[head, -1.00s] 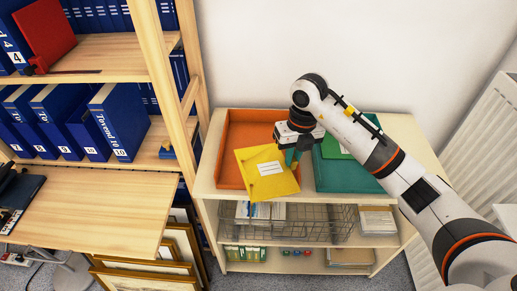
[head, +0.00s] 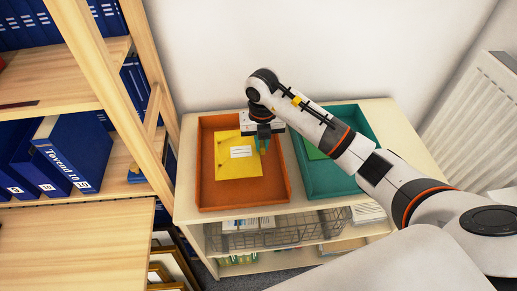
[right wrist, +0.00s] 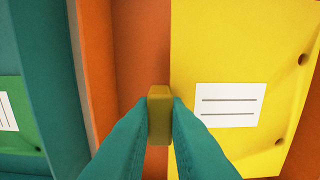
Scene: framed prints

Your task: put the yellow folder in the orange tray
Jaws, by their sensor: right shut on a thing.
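The yellow folder (head: 236,166) with a white label is inside the outline of the orange tray (head: 267,190) on the low cabinet. It shows flat, and whether it touches the tray floor I cannot tell. My right gripper (head: 262,147) is at the folder's right edge, shut on its small tab. In the right wrist view the teal fingers (right wrist: 159,118) pinch the darker yellow tab, with the folder (right wrist: 225,50) to the right and the orange tray wall (right wrist: 97,65) to the left. My left gripper is not in view.
A teal tray (head: 329,181) with a green folder (head: 313,150) stands right of the orange tray. A wooden shelf with blue binders (head: 70,153) rises at the left. A wire basket (head: 285,230) is on the cabinet shelf below. A radiator (head: 462,130) is at the right.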

